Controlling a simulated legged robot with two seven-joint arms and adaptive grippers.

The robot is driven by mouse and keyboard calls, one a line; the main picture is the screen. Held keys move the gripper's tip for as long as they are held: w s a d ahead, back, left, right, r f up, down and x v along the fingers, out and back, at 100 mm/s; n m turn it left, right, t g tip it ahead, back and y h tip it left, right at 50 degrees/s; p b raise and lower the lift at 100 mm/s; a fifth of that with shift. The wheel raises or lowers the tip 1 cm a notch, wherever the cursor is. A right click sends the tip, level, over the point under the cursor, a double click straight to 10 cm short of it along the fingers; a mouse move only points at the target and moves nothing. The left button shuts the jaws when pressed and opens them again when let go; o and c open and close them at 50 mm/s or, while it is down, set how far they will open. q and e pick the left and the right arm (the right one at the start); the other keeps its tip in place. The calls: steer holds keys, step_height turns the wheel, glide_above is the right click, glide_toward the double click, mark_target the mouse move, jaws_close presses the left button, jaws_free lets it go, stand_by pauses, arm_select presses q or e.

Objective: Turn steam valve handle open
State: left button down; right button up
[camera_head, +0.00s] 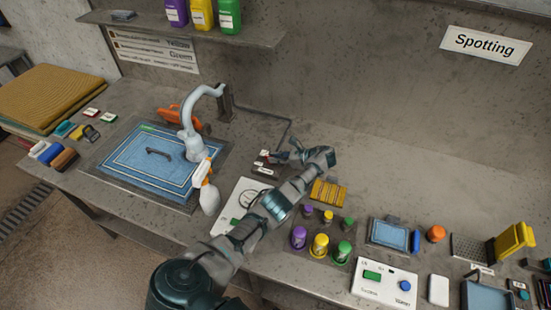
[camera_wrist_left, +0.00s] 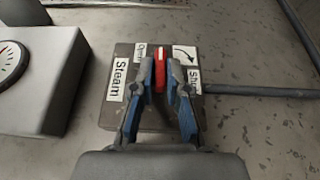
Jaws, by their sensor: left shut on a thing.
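The steam valve is a dark grey block in the wrist view (camera_wrist_left: 155,115), with white labels reading Steam, Open and Shut and an arrow. Its red handle (camera_wrist_left: 160,56) points away from my wrist, between the Open label and the arrow. My left gripper (camera_wrist_left: 161,75) is closed around the handle, one finger on each side. In the head view the block (camera_head: 262,168) lies on the bench behind the gauge box, and my left gripper (camera_head: 277,157) partly covers it. My right gripper is not in view.
A white gauge box (camera_wrist_left: 40,80) stands left of the valve. A pipe (camera_wrist_left: 255,91) runs right from the block. A blue rug (camera_head: 135,165) with a white spray bottle is at the left. A yellow ribbed piece (camera_head: 328,193) and several bottles sit to the right.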

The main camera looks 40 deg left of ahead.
arm_select(q)
steer(key=c, duration=1.2)
jaws_free()
steer(key=shift+s+d+f, duration=0.1)
steer(key=shift+d+f, duration=0.05)
steer(key=shift+f, duration=0.15)
steer(key=shift+o, duration=0.2)
steer(key=shift+r, duration=0.1)
steer(key=shift+w+r, duration=0.2)
steer(key=shift+r, duration=0.3)
step_height(320, 180, up, 9)
steer(key=shift+s+r, duration=0.1)
